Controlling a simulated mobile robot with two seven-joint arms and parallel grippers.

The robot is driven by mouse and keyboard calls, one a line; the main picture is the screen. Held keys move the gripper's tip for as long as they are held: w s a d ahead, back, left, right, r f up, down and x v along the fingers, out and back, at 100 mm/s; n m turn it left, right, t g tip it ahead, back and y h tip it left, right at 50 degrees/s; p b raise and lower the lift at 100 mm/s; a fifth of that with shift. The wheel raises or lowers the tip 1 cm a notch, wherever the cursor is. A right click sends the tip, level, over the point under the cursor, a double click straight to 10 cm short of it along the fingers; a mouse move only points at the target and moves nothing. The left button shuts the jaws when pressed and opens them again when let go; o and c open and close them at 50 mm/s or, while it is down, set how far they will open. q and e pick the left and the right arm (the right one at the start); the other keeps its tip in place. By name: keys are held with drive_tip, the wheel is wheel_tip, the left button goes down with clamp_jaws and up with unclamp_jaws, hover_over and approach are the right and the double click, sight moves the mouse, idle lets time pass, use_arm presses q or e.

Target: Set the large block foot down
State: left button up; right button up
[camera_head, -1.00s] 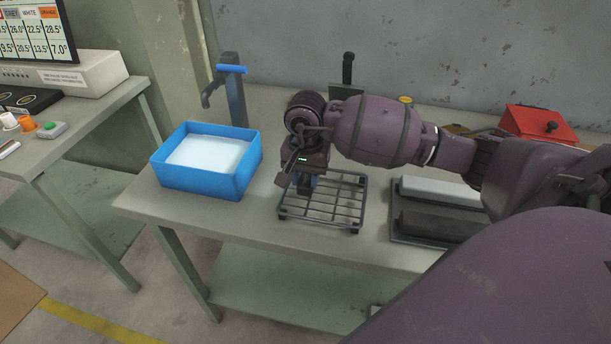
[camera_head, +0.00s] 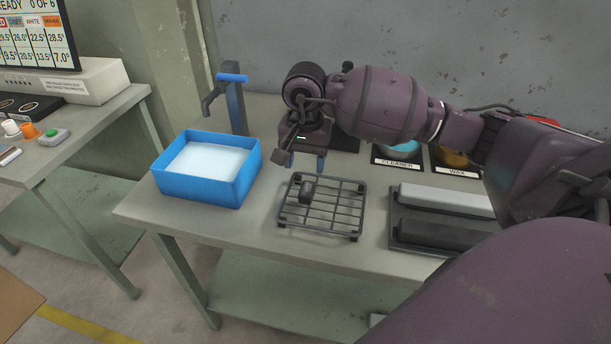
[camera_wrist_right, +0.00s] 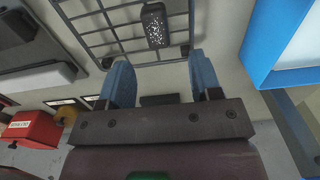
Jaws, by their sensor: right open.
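The large block foot (camera_head: 308,191) is a small dark block. It rests on the wire rack (camera_head: 335,228), toward the rack's left rear part. In the right wrist view the block foot (camera_wrist_right: 156,25) shows a speckled pale face and lies on the rack bars, beyond the fingertips. My right gripper (camera_head: 305,163) is above and just behind the rack, pointing down. Its two blue fingers (camera_wrist_right: 163,72) are apart with nothing between them, clear of the block foot. My left gripper is not in view.
A blue basin (camera_head: 205,190) of pale liquid stands left of the rack, with a tap (camera_head: 235,100) behind. A tray with two long bars (camera_head: 445,200) lies to the right. Cleaner and wax pads (camera_head: 398,155) are behind. The bench front left is clear.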

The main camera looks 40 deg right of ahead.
drive_tip(key=shift+r, duration=2.45)
